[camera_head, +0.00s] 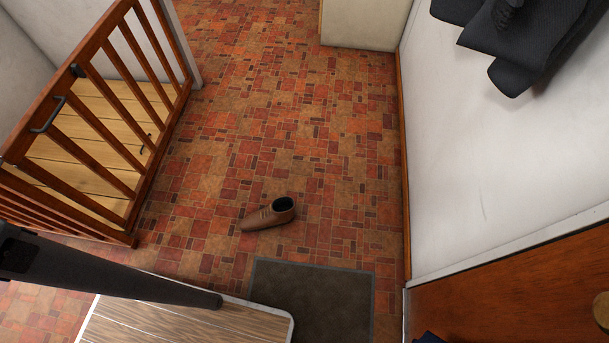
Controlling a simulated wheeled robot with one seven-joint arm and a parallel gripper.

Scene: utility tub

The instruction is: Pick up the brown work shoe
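The brown work shoe (268,214) lies on the brick-patterned floor near the middle of the head view. It looks upright on its sole, with its dark opening at the upper right and its toe pointing to the lower left. Nothing covers it. It is a single shoe, apart from the mat below it. My gripper does not show in this view, so I cannot see its fingers or whether they hold anything.
A dark grey mat (315,297) lies just below the shoe. A wood-topped surface (185,322) with a pale edge is at bottom left. A slatted wooden barrier (118,135) stands left, a white wall (480,160) right. The floor (290,110) above the shoe is clear.

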